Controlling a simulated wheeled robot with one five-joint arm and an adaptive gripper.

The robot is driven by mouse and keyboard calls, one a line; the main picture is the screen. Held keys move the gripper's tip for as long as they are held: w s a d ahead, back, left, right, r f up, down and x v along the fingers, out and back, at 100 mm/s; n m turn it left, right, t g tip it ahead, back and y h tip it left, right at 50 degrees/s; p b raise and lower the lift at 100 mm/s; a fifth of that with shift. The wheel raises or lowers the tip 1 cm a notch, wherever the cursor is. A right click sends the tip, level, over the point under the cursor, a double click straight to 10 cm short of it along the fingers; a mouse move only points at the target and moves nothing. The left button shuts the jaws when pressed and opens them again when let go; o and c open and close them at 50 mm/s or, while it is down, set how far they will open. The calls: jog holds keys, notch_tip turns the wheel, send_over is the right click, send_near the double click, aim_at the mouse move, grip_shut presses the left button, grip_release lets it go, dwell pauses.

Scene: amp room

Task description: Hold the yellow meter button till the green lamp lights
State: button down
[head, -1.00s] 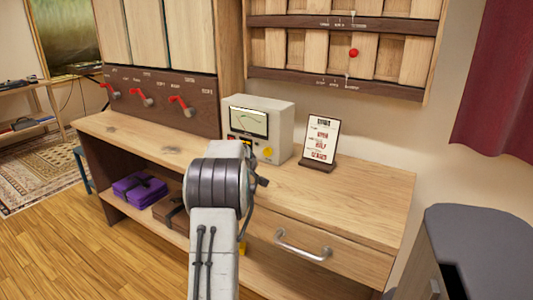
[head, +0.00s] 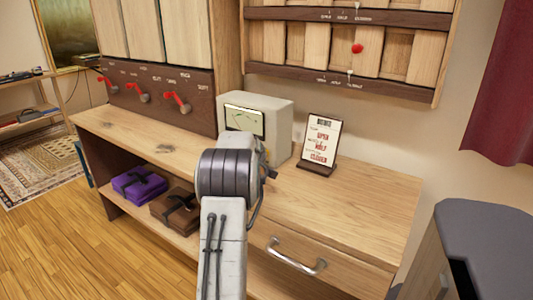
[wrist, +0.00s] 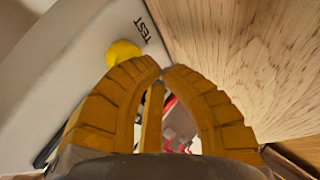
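The meter (head: 278,112) is a pale box with a green-lined screen (head: 244,120), standing on the wooden bench. My arm covers its lower front in the head view, so the button is hidden there. In the wrist view the round yellow button (wrist: 122,52) sits on the pale meter face (wrist: 75,65) beside the word TEST. My gripper (wrist: 161,72) has yellow ribbed fingers with their tips together and nothing seen between them. The tips appear just right of the button; I cannot tell whether a finger touches it. No lit green lamp shows in either view.
A printed card (head: 321,141) stands right of the meter on the bench (head: 365,195). Red levers (head: 178,103) line the panel at left. Purple (head: 140,186) and brown (head: 176,210) bundles lie on the shelf below. A grey cabinet (head: 490,235) stands at right.

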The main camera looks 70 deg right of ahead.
jog(key=c, duration=1.9)
grip_release()
grip_shut()
jog(key=shift+s+d+p, duration=0.25)
jog(key=shift+d+p, duration=0.05)
jog(key=shift+d, duration=0.6)
dwell(1.2)
jog(key=shift+a+b, duration=0.2)
jog(key=shift+b, duration=0.1)
dwell(1.4)
jog(key=shift+w+a+b, duration=0.15)
jog(key=shift+a+b, duration=0.35)
jog(key=shift+b, duration=0.1)
jog(key=shift+a, duration=0.25)
jog(key=shift+w, duration=0.15)
